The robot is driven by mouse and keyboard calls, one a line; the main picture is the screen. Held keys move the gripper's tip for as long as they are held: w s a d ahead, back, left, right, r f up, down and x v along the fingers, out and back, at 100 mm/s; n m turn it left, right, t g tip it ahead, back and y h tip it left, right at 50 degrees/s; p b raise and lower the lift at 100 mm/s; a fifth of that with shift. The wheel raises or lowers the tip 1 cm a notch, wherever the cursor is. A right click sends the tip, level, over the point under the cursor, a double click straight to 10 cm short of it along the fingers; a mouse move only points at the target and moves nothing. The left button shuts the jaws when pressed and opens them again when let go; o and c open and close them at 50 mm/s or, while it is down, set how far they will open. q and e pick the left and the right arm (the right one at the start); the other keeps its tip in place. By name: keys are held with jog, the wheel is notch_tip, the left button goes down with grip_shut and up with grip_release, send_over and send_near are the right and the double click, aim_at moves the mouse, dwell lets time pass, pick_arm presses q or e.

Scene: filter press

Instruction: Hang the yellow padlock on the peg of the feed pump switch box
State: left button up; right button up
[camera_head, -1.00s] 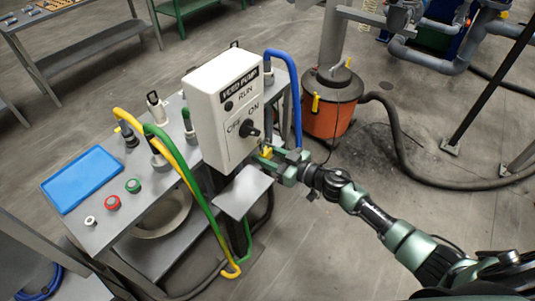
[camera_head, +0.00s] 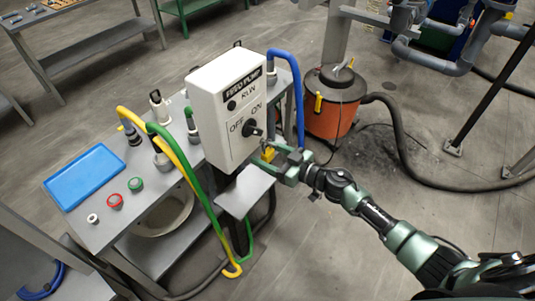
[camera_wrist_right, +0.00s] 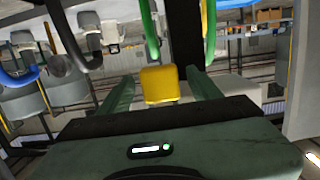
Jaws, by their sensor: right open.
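The white switch box (camera_head: 226,108), labelled FEED PUMP, stands upright on the grey bench, with a black OFF/ON knob (camera_head: 250,128) on its front. The yellow padlock (camera_head: 268,154) is just below and right of the knob, close to the box's lower right front. My right gripper (camera_head: 274,161) is open around it. In the right wrist view the padlock body (camera_wrist_right: 160,85) sits between the two green fingers, with a gap on each side. The peg and the padlock's shackle are too small or hidden, so I cannot tell whether the padlock hangs on the peg. My left gripper is out of view.
A small grey shelf (camera_head: 244,191) juts out below the box. Yellow and green hoses (camera_head: 199,200) loop down the bench front, and a blue hose (camera_head: 298,95) runs behind the box. A blue tray (camera_head: 85,176) lies on the bench. An orange drum (camera_head: 329,118) stands behind my right arm.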

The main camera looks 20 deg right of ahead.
jog(key=b+v, duration=0.1)
jog(key=v, duration=0.7)
jog(key=s+d+f+m+g+h, duration=0.1)
jog(key=s+d+f+m+h, duration=0.2)
jog(key=f, duration=0.7)
jog(key=s+d+f+g+h, duration=0.1)
jog(key=s+d+f+h, duration=0.3)
jog(key=f, duration=0.6)
jog(key=s+d+f+m+g+h, duration=0.1)
jog(key=s+d+f+m+h, duration=0.2)
jog(key=f, duration=0.7)
jog(key=s+a+f+g, duration=0.2)
jog(key=s+f, duration=0.4)
jog(key=s, duration=0.6)
jog(key=s+a+f+g, duration=0.2)
jog(key=s+f+g, duration=0.2)
jog(key=s, duration=0.8)
jog(key=s+a+f+g, duration=0.2)
jog(key=s+f, duration=0.6)
jog(key=s, duration=0.4)
jog(key=shift+s+a+f+n+g, duration=0.2)
jog(key=shift+s+a+n+g, duration=0.15)
jog(key=shift+a, duration=0.2)
jog(key=shift+w, duration=0.1)
